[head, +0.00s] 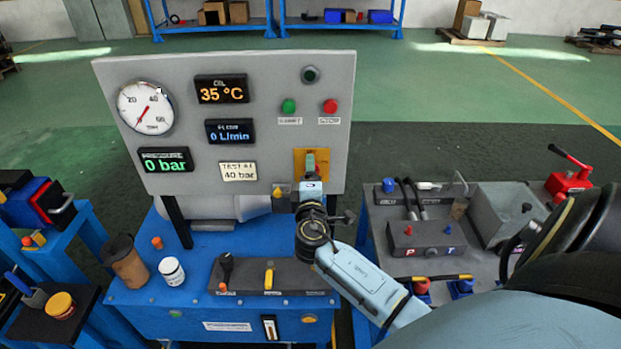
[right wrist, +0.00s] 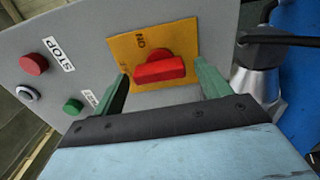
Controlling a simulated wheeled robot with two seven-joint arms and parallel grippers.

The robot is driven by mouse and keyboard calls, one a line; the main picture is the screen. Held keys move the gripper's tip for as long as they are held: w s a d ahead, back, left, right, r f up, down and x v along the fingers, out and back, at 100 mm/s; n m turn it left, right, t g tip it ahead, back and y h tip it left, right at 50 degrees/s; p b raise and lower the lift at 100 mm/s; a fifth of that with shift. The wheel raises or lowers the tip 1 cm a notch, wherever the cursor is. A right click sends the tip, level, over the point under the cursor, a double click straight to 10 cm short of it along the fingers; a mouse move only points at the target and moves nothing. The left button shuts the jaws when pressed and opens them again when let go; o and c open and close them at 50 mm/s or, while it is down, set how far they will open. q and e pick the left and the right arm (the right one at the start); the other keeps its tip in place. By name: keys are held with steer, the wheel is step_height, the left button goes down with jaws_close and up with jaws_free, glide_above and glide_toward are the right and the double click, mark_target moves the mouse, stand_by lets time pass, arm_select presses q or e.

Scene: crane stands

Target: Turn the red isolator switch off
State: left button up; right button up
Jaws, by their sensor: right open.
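The red isolator switch (right wrist: 160,69) sits on a yellow plate (right wrist: 181,36) on the grey panel. In the right wrist view its handle bar lies roughly across the picture, and the letters ON show on the plate beside it. My right gripper (right wrist: 162,88) is open, with one green finger on each side of the red handle. I cannot tell whether the fingers touch it. In the head view my right gripper (head: 311,165) is in front of the yellow plate (head: 299,163) and hides the switch. My left gripper is not in view.
The panel carries a green button (head: 288,106), a red stop button (head: 330,106), a gauge (head: 146,108) and displays. Below, a brown cup (head: 128,264), a white jar (head: 172,271) and a dark block with levers (head: 237,273) stand on the blue bench. A tool-laden bench is at right.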

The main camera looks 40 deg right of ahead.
steer(key=b+v, duration=0.2)
steer(key=v, duration=1.1)
steer(key=shift+s, duration=0.15)
steer(key=shift+s+a, duration=0.1)
